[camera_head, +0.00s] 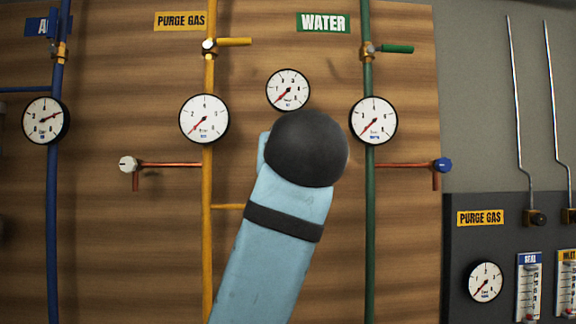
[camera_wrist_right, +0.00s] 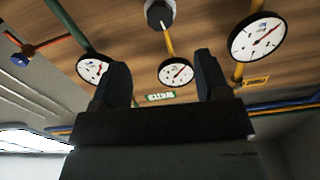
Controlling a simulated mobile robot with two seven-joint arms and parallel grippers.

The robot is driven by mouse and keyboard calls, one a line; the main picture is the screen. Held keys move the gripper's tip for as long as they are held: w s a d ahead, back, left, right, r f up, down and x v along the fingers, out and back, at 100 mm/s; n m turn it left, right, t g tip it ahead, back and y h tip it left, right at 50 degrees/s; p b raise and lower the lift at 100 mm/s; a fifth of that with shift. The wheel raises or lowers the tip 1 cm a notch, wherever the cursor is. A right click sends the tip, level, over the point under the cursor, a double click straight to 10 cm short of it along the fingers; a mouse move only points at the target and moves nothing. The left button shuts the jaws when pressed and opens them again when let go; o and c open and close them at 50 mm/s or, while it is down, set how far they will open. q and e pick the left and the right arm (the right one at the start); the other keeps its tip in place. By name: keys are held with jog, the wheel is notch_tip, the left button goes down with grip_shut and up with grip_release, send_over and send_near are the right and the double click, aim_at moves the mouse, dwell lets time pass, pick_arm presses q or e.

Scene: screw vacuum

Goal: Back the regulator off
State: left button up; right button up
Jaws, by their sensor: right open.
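In the head view my light blue arm hides the regulator and the gripper. My left gripper is not in view.
A yellow pipe (camera_head: 209,270) with its gauge (camera_head: 204,118) is left of my arm. A green pipe (camera_head: 369,260) with its gauge (camera_head: 373,120) is on the right. Side stubs end in a white knob (camera_head: 128,164) and a blue knob (camera_head: 443,165). A dark panel (camera_head: 462,260) stands far right.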

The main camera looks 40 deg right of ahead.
jog(key=p+x, duration=0.1)
jog(key=x, duration=1.1)
jog(key=shift+p, duration=0.35)
jog(key=c, duration=0.9)
